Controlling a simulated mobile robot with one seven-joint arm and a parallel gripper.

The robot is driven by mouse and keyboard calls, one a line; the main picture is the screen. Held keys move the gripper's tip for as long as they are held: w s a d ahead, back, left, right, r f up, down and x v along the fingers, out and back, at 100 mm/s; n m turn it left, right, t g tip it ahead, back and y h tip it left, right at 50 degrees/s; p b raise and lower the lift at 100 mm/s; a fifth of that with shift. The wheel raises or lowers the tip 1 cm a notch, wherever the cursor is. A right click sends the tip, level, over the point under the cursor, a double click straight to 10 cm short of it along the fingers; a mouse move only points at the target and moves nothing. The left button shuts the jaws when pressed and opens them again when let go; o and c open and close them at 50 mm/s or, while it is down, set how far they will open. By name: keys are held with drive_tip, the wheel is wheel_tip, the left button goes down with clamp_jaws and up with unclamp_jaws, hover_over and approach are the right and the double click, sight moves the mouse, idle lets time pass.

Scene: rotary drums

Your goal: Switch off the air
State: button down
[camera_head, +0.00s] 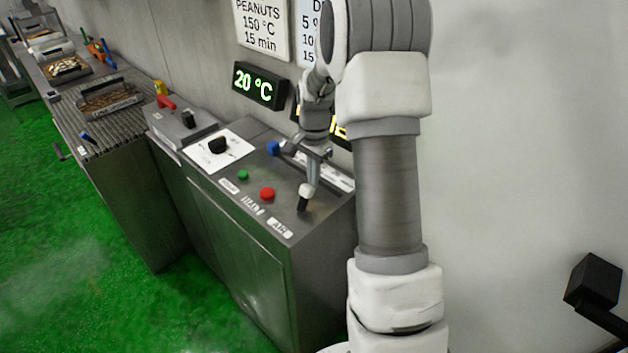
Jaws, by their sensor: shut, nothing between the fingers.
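The control box has a steel top (325,205) with a white AIR label (280,228) at its near right corner. Just beyond the label stands a small black switch (303,204) with a white piece at its upper end. My gripper (311,180) is shut and empty, pointing down right above this switch. I cannot tell whether its fingertips touch the switch. The arm comes down from the upper right, and the gripper hides part of the panel behind it.
A red button (267,194) and a green button (243,175) sit left of the switch. A blue knob (273,148) and a black dial (218,145) are farther back. A display (259,85) reads 20 °C. Green floor (80,265) is free at left.

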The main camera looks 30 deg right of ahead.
sight(303, 188)
drive_tip(key=shift+a+b, duration=0.2)
drive_tip(key=shift+b, duration=0.15)
drive_tip(key=a+h+b, duration=0.1)
drive_tip(key=b, duration=0.1)
drive_tip(key=a+t+h+b, duration=0.1)
drive_tip(key=h+b, duration=0.1)
drive_tip(key=b, duration=0.1)
drive_tip(key=shift+s+a+r, duration=0.1)
drive_tip(key=shift+s+r, duration=0.1)
drive_tip(key=shift+s, duration=0.2)
drive_tip(key=a+h+b, duration=0.1)
drive_tip(key=b, duration=0.3)
drive_tip(key=s+a+t+h+b, duration=0.1)
drive_tip(key=h+b, duration=0.1)
drive_tip(key=b, duration=0.1)
drive_tip(key=shift+a+b, duration=0.2)
drive_tip(key=shift+b, duration=0.15)
drive_tip(key=shift+d+r+p, duration=0.15)
drive_tip(key=shift+r+p, duration=0.4)
drive_tip(key=shift+r, duration=0.1)
drive_tip(key=shift+r+p, duration=0.3)
drive_tip(key=shift+r, duration=0.4)
drive_tip(key=shift+r, duration=0.15)
